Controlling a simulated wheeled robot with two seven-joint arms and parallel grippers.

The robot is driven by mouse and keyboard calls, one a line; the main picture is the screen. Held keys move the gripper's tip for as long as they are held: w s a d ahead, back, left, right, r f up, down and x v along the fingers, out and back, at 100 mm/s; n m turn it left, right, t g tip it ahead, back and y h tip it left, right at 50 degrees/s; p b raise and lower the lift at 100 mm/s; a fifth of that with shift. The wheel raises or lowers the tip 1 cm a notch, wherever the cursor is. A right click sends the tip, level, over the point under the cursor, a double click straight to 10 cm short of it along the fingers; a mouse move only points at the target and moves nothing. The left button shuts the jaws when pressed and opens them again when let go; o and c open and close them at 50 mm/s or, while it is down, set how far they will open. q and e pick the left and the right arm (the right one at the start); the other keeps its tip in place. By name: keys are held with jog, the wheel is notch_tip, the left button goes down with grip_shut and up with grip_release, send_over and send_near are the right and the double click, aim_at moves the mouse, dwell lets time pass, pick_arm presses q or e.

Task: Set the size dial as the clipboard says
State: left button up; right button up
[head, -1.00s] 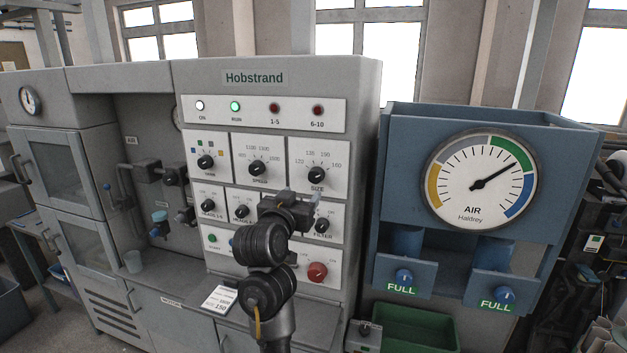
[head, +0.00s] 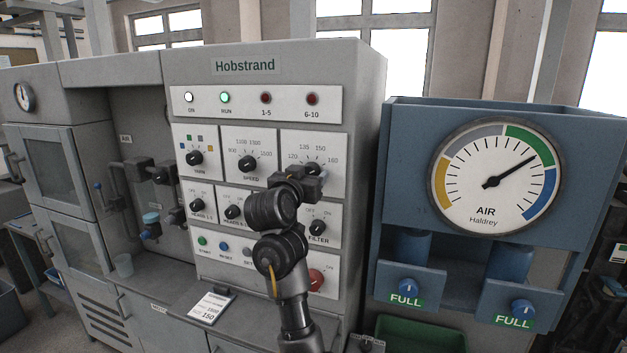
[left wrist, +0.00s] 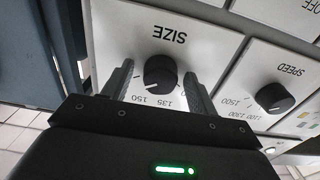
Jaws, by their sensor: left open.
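The SIZE dial (head: 311,169) is a black knob on a white plate at the upper right of the control panel, partly behind my left gripper (head: 309,177) in the head view. In the left wrist view, upside down, the SIZE dial (left wrist: 160,73) sits between the two open fingers of my left gripper (left wrist: 158,85), one on each side. I cannot tell whether the fingers touch it. Its pale pointer mark appears to face the 150 side. The clipboard (head: 212,306) lies on the ledge; its bottom line reads 150. My right gripper is not in view.
The SPEED dial (head: 249,163) is beside SIZE, with the YARN dial (head: 194,158) further left. The FILTER knob (head: 318,227) is below, near my arm, and a red knob (head: 316,281) is lower. A blue AIR gauge unit (head: 405,240) stands to the right.

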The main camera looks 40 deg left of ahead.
pick_arm(q)
jog(key=shift+c, duration=0.5)
jog(key=c, duration=0.9)
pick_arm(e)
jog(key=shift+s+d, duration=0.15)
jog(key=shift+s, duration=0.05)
pick_arm(q)
jog(key=shift+n, duration=3.9)
